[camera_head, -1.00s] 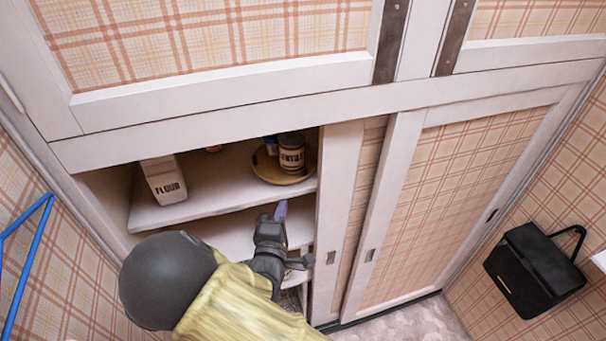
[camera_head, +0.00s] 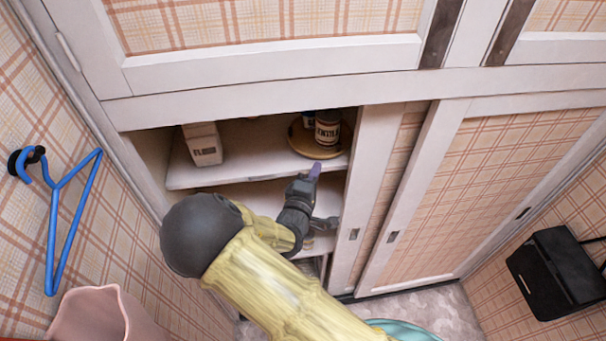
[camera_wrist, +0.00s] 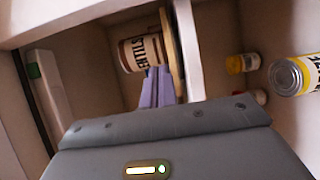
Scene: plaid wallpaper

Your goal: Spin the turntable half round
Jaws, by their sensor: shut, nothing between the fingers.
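The turntable (camera_head: 301,147) is a round wooden disc on the upper shelf of the open cupboard, near the right side of the opening. A labelled lentils can (camera_head: 327,128) stands on it, with a blue item partly hidden behind. My gripper (camera_head: 314,170) is shut and empty, its purple fingers at the shelf front by the turntable's near edge. In the wrist view the turntable (camera_wrist: 172,50) shows nearly edge-on, with the lentils can (camera_wrist: 138,53) on it. The fingertips (camera_wrist: 158,72) overlap the can's lower part and lie close to the rim; I cannot tell whether they touch.
A flour box (camera_head: 203,145) stands left on the same shelf. A yellow can (camera_wrist: 296,75) and small jars (camera_wrist: 241,63) are on a lower level. The sliding door (camera_head: 372,200) borders the opening on the right. A blue hanger (camera_head: 55,220) hangs left.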

